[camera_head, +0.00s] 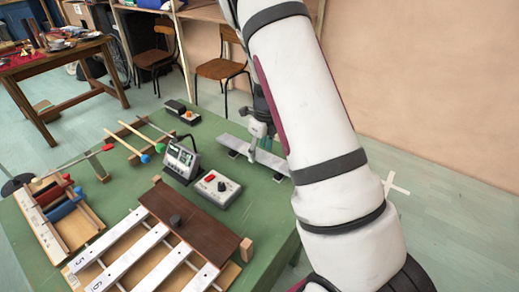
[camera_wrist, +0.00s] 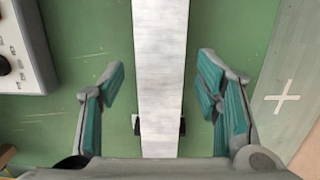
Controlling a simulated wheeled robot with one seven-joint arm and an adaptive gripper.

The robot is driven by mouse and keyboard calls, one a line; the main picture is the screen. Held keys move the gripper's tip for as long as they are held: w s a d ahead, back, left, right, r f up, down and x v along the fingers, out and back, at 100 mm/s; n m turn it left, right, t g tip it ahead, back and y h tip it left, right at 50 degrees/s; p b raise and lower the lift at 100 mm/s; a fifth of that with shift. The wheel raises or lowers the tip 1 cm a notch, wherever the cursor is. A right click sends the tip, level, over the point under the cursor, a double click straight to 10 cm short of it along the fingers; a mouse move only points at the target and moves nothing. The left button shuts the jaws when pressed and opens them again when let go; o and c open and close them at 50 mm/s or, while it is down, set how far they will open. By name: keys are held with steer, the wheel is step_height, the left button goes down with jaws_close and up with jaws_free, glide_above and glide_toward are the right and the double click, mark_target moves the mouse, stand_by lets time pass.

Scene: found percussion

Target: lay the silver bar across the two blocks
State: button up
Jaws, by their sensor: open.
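The silver bar (camera_head: 233,143) lies on the green table near its far right edge, across two small dark blocks. One block (camera_head: 233,154) shows under its left part and the other block (camera_head: 278,178) near its right part. In the wrist view the bar (camera_wrist: 160,60) runs straight up the picture, with dark block ends (camera_wrist: 136,125) sticking out on both sides of it. My gripper (camera_head: 258,135) is open over the bar. Its teal-padded fingers (camera_wrist: 162,78) stand either side of the bar, with gaps to both. The arm partly hides the bar's right end in the head view.
A grey box with a red button (camera_head: 216,188) and a small display device (camera_head: 182,160) stand left of the bar. A wooden bar instrument (camera_head: 150,245) fills the table's front. Mallets (camera_head: 135,143) lie further left. The floor with a white cross (camera_wrist: 283,98) is beyond the edge.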

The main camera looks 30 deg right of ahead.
mark_target(263, 155)
step_height(263, 155, up, 13)
steer(key=s+p, duration=0.1)
steer(key=p, duration=0.1)
steer(key=s+a+r+n+y, duration=0.1)
steer(key=s+a+r+n, duration=0.5)
steer(key=r, duration=0.1)
steer(key=s+a+r+n+t, duration=0.1)
steer(key=s+a+r+n, duration=0.3)
steer(key=s+n, duration=0.4)
steer(key=s+a+r+n, duration=0.5)
steer(key=s+n, duration=0.3)
steer(key=s+a+f+n+h, duration=0.1)
steer(key=s+n, duration=0.8)
steer(key=s, duration=0.1)
steer(key=shift+s+f+t+h, duration=0.2)
steer(key=shift+t+h, duration=0.1)
steer(key=shift+t, duration=0.1)
steer(key=shift+r, duration=0.1)
steer(key=shift+t, duration=0.6)
step_height(263, 155, up, 5)
steer(key=p, duration=0.3)
steer(key=shift+w+r+p, duration=0.1)
steer(key=shift+p, duration=0.25)
